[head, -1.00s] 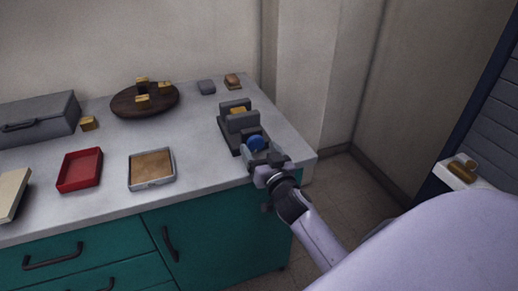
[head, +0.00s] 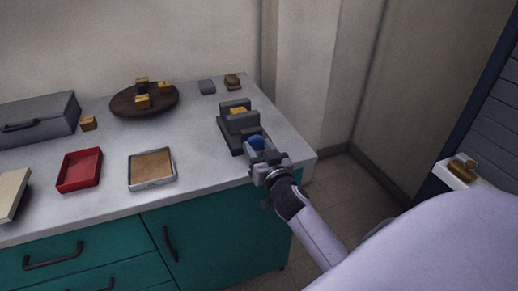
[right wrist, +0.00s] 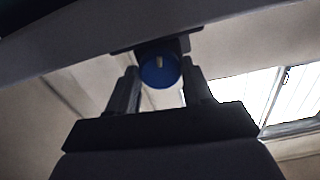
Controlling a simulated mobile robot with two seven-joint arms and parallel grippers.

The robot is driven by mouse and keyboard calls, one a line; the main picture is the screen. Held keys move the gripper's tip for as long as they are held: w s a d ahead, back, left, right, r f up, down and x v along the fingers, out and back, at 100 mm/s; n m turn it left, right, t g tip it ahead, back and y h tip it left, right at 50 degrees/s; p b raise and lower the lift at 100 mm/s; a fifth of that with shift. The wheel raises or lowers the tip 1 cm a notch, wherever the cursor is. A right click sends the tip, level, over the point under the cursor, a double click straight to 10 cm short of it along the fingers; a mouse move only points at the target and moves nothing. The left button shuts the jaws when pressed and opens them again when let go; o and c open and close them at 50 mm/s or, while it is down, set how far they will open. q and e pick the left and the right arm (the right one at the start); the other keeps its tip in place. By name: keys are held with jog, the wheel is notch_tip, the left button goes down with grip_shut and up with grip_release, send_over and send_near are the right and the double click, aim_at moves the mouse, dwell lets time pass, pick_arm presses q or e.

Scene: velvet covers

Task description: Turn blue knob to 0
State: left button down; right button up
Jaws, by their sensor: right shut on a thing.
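The blue knob (head: 256,142) sits on the near side of a dark grey device (head: 228,130) at the right end of the counter. In the right wrist view the knob (right wrist: 159,72) is a round blue face with a pale mark near its upper middle. My right gripper (head: 258,153) reaches it from the front, and its two fingers (right wrist: 160,88) stand on either side of the knob, shut on it. No number scale can be read. My left gripper is not in view.
A yellow block (head: 238,111) sits in the device. A red tray (head: 80,170), a cork-coloured tray (head: 152,169), a round dark board (head: 126,104) with yellow blocks and a grey case (head: 38,117) stand to the left.

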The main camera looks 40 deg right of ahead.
jog(key=n, duration=0.4)
jog(key=shift+n, duration=0.3)
jog(key=n, duration=0.5)
jog(key=shift+n+p, duration=0.3)
jog(key=shift+p, duration=0.05)
jog(key=n, duration=1)
jog(key=shift+p, duration=0.3)
jog(key=shift+n, duration=0.3)
jog(key=o, duration=1)
jog(key=shift+o, duration=0.2)
jog(key=shift+s, duration=0.15)
